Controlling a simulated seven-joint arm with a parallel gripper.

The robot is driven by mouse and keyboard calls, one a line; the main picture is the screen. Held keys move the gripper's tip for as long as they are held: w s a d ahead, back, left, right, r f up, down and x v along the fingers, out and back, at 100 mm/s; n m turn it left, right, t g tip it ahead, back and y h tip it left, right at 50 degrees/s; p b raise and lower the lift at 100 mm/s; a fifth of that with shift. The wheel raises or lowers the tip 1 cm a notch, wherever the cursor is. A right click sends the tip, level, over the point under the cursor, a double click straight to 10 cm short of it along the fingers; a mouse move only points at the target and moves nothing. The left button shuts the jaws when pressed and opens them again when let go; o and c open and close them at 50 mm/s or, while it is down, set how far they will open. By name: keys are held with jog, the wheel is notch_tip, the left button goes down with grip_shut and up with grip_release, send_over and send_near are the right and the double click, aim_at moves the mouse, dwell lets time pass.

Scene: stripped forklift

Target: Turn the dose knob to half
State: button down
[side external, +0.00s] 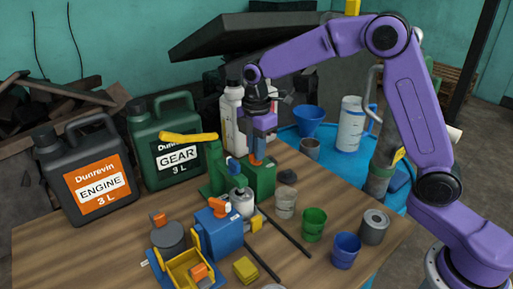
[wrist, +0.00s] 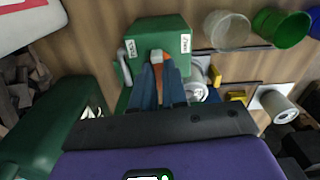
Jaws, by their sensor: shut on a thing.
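The green dosing box (side external: 262,180) stands on the wooden table, and my gripper (side external: 257,157) reaches down onto its top. The wrist view shows the green box (wrist: 160,32) with two small white labels, one at the left (wrist: 131,48) and one at the right (wrist: 186,43); their print is too small to read surely. The orange dose knob (wrist: 168,58), with a pale part, sits between the blue fingertips of my gripper (wrist: 158,70). My gripper is shut on it. The fingers hide most of the knob, so I cannot tell where it points.
A black engine oil jug (side external: 60,185) and a green gear oil jug (side external: 160,165) stand at the left. A blue pump unit (side external: 218,235), a green cup (side external: 314,222) and a blue cup (side external: 345,250) stand in front. Dark rods lie between.

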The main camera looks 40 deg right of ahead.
jog(key=m, duration=0.5)
jog(key=shift+r+m, duration=0.1)
jog(key=shift+m, duration=2.4)
jog(key=c, duration=1.2)
grip_release()
jog(key=shift+o, duration=0.2)
notch_tip(320, 180, up, 17)
jog(key=shift+r, duration=0.2)
